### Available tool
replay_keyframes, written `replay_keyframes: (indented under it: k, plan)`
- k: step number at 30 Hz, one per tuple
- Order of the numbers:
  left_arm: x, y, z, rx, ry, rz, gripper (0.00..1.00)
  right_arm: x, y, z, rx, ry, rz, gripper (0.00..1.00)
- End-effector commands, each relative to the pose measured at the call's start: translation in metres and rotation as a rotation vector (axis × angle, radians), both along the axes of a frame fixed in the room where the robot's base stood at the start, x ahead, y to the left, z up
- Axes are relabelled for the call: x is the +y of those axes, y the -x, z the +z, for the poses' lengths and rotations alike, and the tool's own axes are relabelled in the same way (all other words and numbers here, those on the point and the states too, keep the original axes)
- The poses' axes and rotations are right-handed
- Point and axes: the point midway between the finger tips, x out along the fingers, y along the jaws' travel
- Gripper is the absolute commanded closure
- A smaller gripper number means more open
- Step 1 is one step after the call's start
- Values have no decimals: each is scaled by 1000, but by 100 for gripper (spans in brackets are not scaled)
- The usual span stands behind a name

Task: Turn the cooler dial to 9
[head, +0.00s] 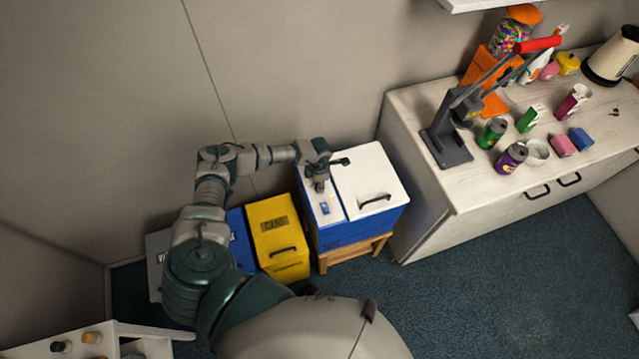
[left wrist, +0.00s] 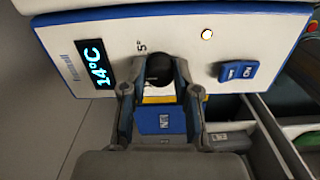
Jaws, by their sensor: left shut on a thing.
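The cooler (head: 345,232) is a blue box with a white top, standing on a small wooden stand. Its white panel (left wrist: 205,62) fills the upper part of the left wrist view. The display (left wrist: 96,68) reads 14°C. A "5°" mark is printed by the black dial (left wrist: 159,66). My left gripper (head: 319,168) is over the panel in the head view. In the left wrist view its fingers (left wrist: 160,82) are shut on the dial, one on each side. The dial's pointer and most of its scale are hidden. My right gripper is in neither view.
A blue switch (left wrist: 238,73) marked ON and a lit lamp (left wrist: 207,34) are on the panel. The cooler lid has a black handle (head: 375,201). A yellow cans bin (head: 277,222) stands to the left. A cabinet (head: 425,215) with a cluttered top stands close on the right.

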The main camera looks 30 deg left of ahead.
Motion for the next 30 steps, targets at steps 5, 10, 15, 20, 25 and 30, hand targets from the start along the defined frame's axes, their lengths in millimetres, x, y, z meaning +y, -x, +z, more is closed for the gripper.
replay_keyframes:
  k: [5, 10, 15, 20, 25, 30]
  plan:
    - [2, -1, 1, -3, -3, 3, 45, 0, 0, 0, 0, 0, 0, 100]
    - [1, -1, 1, -1, -1, 2, 45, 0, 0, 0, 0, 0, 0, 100]
    - [1, -1, 3, -2, -1, 2, 45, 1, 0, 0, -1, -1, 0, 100]
    - [1, -1, 25, -4, 0, 2, 45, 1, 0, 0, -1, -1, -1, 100]
    - [2, -2, 64, -5, 1, 2, 45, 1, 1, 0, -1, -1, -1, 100]
    - [2, -2, 97, -4, -1, 3, 45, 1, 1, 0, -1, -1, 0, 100]
